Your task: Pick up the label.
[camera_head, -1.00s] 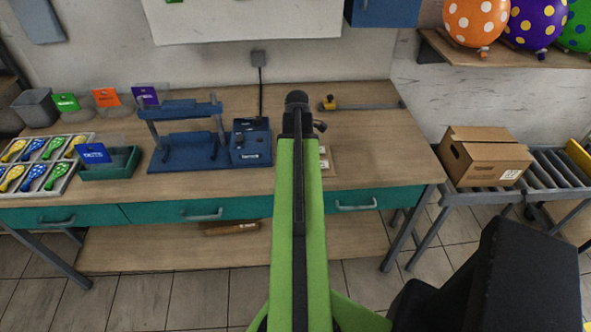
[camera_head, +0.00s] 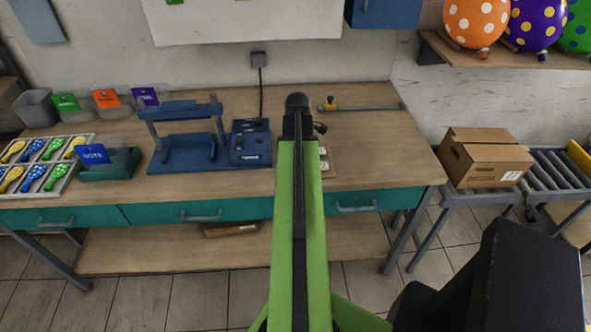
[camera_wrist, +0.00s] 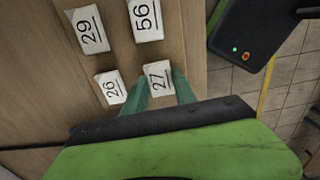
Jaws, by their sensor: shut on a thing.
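Several white number labels lie on a wooden board in the wrist view: label 29 (camera_wrist: 88,30), label 56 (camera_wrist: 146,19), label 26 (camera_wrist: 111,87) and label 27 (camera_wrist: 158,79). My gripper (camera_wrist: 162,76) has its two teal fingers on either side of label 27 and is shut on it. Label 27 appears at about the same level as the board; I cannot tell whether it is lifted. In the head view my green arm hides the gripper, and only parts of the labels (camera_head: 323,165) show to its right.
A cardboard box (camera_head: 480,160) stands on rollers at right. The bench's right end is mostly bare.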

